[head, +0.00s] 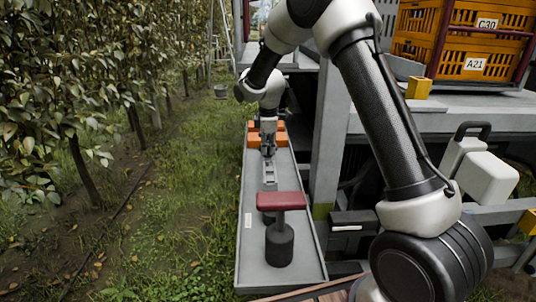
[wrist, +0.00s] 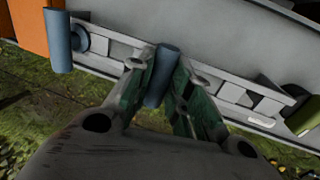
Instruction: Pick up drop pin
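A blue-grey cylindrical drop pin (wrist: 163,72) stands between the two green-padded fingers of my gripper (wrist: 163,88) in the wrist view. The fingers sit close against both its sides, and its lower end is partly hidden between them. Behind it runs a pale slotted rail (wrist: 232,90). A second blue-grey pin (wrist: 58,42) is at the upper left, beside an orange block and apart from the fingers. In the head view my gripper (head: 268,152) points down over the far part of a long grey tray (head: 252,250); the pin is too small to make out there.
Orange blocks (head: 274,138) lie just beyond my gripper on the tray. A red-topped dark post (head: 281,202) stands on its near part. Orange crates (head: 490,40) sit on a platform to the right. Grass and leafy trees (head: 80,80) lie left.

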